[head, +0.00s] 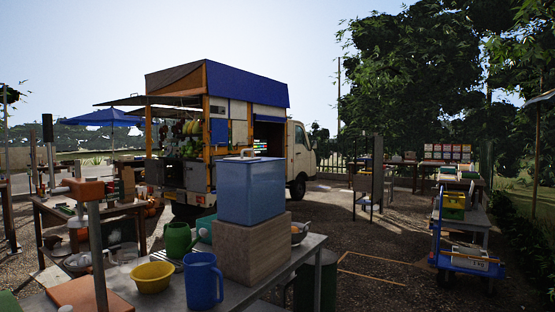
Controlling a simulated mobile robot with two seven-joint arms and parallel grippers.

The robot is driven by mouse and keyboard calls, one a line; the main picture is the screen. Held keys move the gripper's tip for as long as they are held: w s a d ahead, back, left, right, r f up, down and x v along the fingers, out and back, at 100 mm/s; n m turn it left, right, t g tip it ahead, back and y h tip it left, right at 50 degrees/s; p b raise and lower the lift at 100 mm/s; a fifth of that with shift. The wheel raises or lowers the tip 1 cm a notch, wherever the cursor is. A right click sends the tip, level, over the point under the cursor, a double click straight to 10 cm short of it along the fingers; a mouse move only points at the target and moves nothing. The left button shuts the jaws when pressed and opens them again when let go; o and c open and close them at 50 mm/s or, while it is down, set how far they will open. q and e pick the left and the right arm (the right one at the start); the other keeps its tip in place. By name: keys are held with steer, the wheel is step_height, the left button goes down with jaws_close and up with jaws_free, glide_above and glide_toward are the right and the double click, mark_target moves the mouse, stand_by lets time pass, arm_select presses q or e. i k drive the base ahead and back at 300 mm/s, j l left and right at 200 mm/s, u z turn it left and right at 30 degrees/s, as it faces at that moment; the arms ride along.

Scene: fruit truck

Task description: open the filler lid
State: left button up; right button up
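A blue, box-shaped tank (250,192) stands upright on a wooden block (252,250) on the near table. A flat lid (250,160) with a small knob covers its top and looks closed. I cannot tell for certain that this is the filler lid. Neither of my grippers is in the head view.
The near grey table (265,287) also holds a blue mug (203,282), a yellow bowl (152,277) and a green watering can (178,240). A post with an orange top (85,190) rises at the left. A truck (225,135) stands behind; gravel at right is partly open.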

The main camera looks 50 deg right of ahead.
mark_target(242, 158)
steer(key=i+l+z, duration=0.2)
steer(key=z, duration=0.15)
steer(key=i+l+z, duration=0.2)
steer(key=z, duration=0.15)
steer(key=i+l+z, duration=0.15)
steer(key=z, duration=0.15)
steer(key=i, duration=0.05)
